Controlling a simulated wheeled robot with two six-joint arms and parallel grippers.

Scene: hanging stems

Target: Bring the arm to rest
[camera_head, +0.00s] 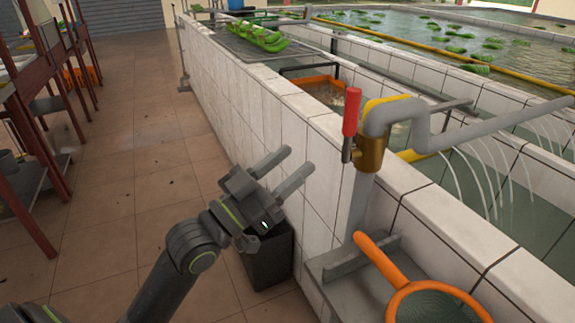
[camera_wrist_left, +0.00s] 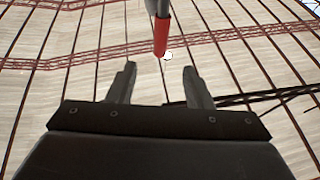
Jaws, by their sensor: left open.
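My left gripper (camera_head: 283,171) is open and empty in the head view. It is beside the white tiled wall, to the left of the valve with the red handle (camera_head: 351,112). In the left wrist view, its two fingers (camera_wrist_left: 160,88) stand apart with nothing between them. The red handle (camera_wrist_left: 161,36) shows just beyond the fingertips in that view, apart from them as far as I can tell. My right gripper is in neither view.
The tiled wall (camera_head: 262,115) of the water tank runs along the right. A dark bin (camera_head: 268,262) stands at its foot below my gripper. An orange-rimmed net (camera_head: 385,262) lies at the lower right.

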